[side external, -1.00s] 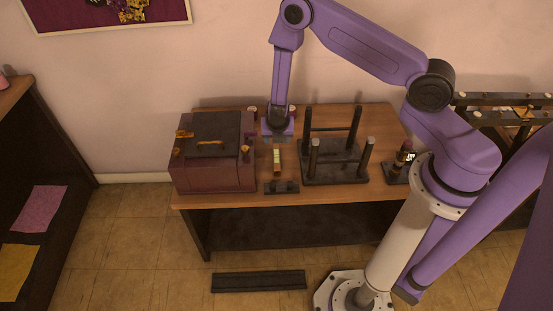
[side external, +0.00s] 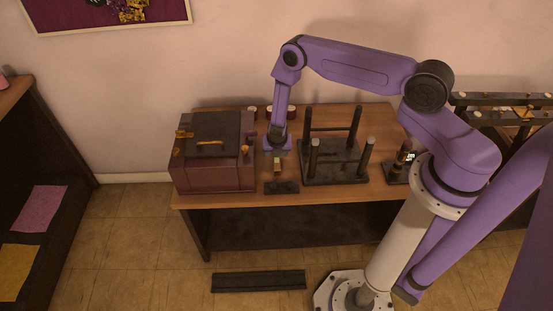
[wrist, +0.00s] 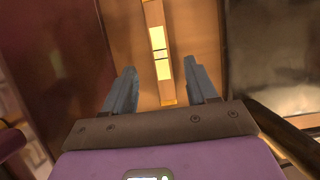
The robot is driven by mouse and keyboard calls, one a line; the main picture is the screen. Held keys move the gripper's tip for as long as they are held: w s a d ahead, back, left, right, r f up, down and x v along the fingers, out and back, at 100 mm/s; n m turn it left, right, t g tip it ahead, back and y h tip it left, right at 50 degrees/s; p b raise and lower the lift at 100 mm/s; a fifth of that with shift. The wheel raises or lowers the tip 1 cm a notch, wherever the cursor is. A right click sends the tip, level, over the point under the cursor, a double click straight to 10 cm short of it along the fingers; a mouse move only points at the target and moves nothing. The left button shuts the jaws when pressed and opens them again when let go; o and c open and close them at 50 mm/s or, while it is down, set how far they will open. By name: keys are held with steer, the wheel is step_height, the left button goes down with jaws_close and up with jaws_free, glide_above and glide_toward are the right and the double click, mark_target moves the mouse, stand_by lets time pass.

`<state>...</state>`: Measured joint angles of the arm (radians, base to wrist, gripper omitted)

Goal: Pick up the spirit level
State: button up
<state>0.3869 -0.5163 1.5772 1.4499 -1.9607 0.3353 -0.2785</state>
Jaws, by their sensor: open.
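The spirit level (wrist: 158,50) is a narrow golden-brown bar with a pale yellow window, seen in the wrist view lying on the wooden table. In the side view, its near part (side external: 277,168) shows just below my gripper (side external: 276,148), which hides the rest. In the wrist view my gripper (wrist: 163,90) has its two grey-blue fingers apart, one on each side of the level's line. The fingers are empty. I cannot tell the exact height of the fingertips above the level.
A dark red box (side external: 212,172) with a black lid stands close on the left. A dark rack with upright posts (side external: 333,160) stands close on the right. A small dark block (side external: 281,187) lies at the table's (side external: 385,188) front edge. Several small jars stand behind.

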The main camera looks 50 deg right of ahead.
mark_target(276, 159)
steer(key=shift+x, duration=2.6)
steer(key=shift+d, duration=0.1)
steer(key=shift+c, duration=0.3)
steer(key=c, duration=0.9)
